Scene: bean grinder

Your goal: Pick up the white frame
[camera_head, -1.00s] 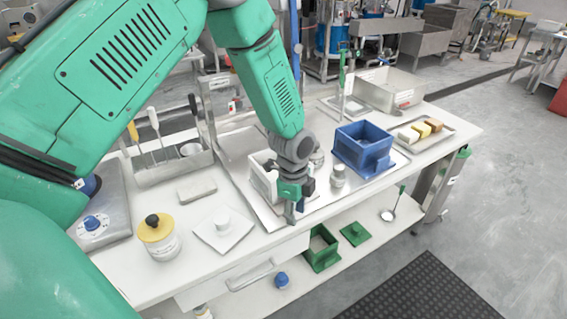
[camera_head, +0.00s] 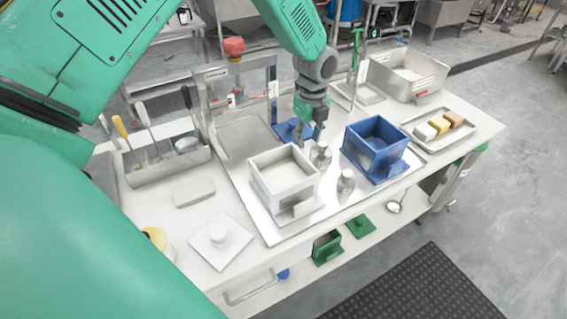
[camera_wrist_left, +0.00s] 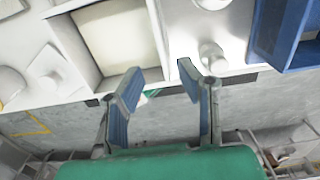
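The white frame (camera_head: 268,184), a square open box with a pale inside, stands on the metal tray left of the blue box. My left gripper (camera_head: 303,136) is above the tray, just behind the frame's back right corner, and does not visibly touch it. In the left wrist view, the gripper's two blue-padded fingers (camera_wrist_left: 160,88) are spread with nothing between them. The frame (camera_wrist_left: 72,48) shows there beyond the left finger. My right gripper is in neither view.
A blue box (camera_head: 352,150) stands to the right. Small metal jars (camera_head: 320,155) stand between it and the frame. A blue lid (camera_head: 284,131) lies behind the gripper. A white lid (camera_head: 222,240) lies front left, and a tool holder (camera_head: 160,168) stands at the left.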

